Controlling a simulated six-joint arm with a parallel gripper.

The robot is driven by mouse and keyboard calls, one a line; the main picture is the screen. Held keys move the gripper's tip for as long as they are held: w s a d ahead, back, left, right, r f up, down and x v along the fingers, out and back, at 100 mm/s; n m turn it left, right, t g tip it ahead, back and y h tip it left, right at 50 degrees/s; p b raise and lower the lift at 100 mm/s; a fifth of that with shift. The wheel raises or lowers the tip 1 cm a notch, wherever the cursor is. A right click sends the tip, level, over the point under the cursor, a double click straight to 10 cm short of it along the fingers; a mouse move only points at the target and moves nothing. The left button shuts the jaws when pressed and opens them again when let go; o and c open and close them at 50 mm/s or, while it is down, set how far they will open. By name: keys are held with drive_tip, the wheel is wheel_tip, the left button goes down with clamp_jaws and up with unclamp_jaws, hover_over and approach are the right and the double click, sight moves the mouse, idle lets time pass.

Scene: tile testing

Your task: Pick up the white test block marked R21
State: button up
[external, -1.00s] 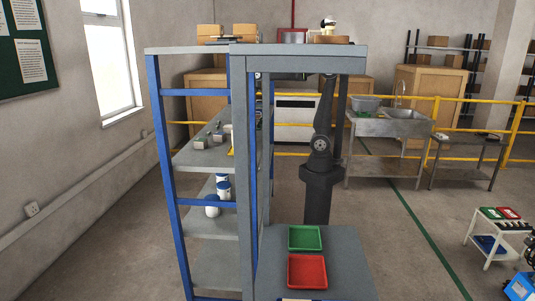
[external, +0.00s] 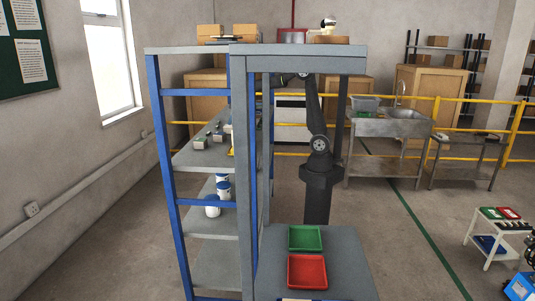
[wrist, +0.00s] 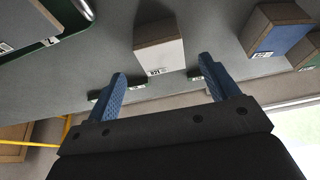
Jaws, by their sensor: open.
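The white test block marked R21 (wrist: 160,58) stands on a grey shelf in the wrist view, with its label at the lower edge of its white face and a brown speckled top. My gripper (wrist: 163,72) is open, its two blue fingers apart and empty. The fingertips are spread to either side of the block's label end; I cannot tell how much gap is left in depth. In the external view my gripper is hidden behind the shelf rack's post, and I cannot pick out R21 among the small blocks.
A blue block (wrist: 284,38) stands to the right, with a green one (wrist: 309,54) at the edge. A dark tray-like object (wrist: 25,25) is at upper left. In the external view, a green tray (external: 305,238) and red tray (external: 307,271) lie on a grey table beside the blue-posted rack (external: 167,170).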

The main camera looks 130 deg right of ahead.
sight(229, 127)
drive_tip(key=shift+x, duration=3.05)
drive_tip(key=shift+w+r, duration=0.1)
drive_tip(key=shift+r, duration=0.05)
drive_tip(key=c, duration=1.3)
